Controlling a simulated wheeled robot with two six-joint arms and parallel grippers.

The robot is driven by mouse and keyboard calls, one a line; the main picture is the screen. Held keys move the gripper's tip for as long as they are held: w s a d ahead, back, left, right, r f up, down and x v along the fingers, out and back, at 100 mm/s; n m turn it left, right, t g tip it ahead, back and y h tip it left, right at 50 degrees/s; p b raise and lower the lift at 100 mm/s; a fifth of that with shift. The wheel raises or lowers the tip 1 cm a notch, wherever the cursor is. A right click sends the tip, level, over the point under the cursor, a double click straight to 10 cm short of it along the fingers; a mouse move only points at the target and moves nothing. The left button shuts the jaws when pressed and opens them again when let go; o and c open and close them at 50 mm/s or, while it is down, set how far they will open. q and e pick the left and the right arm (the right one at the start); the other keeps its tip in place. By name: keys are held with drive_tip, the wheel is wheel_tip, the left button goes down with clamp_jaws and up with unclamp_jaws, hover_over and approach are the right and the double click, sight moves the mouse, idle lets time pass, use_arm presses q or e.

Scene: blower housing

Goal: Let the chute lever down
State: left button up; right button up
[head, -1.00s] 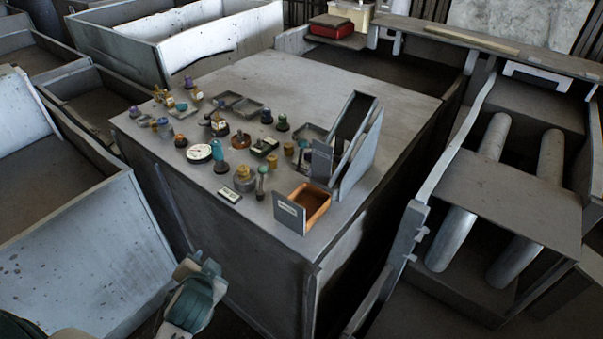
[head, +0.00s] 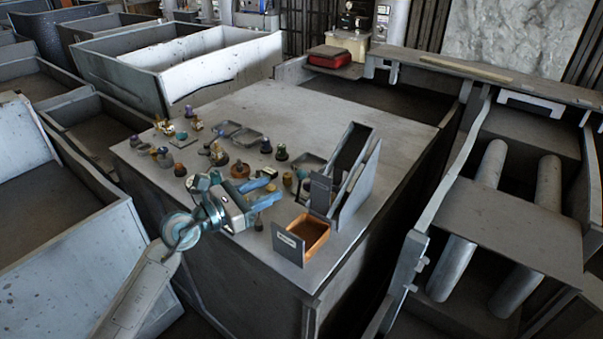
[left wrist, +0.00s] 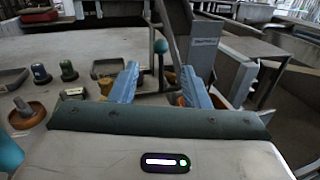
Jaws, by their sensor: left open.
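The chute (head: 361,190) is a grey sloped trough at the right of the bench top, with a grey plate (head: 320,192) at its lower end. In the left wrist view the chute (left wrist: 176,22) rises beyond my fingers. A teal ball on a thin upright stem, seemingly the chute lever (left wrist: 160,46), stands beyond and between my fingertips in that view. My left gripper (head: 276,193) is open and empty over the bench, left of the chute. Its blue fingers (left wrist: 160,72) point towards the lever.
An orange-brown bin (head: 318,229) with a grey front plate stands at the bench's near corner. Several knobs and a round brown base (head: 240,169) crowd the left of the bench top (head: 330,93). The back of the bench is clear. Rollers (head: 455,255) lie to the right.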

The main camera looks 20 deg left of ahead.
sight(300, 171)
use_arm(q)
drive_tip(key=p+x, duration=0.2)
drive_tip(key=x, duration=0.8)
drive_tip(key=shift+d+p, duration=0.1)
drive_tip(key=shift+p, duration=0.3)
drive_tip(key=shift+w+d, duration=0.2)
drive_tip(key=shift+w, duration=0.05)
clamp_jaws()
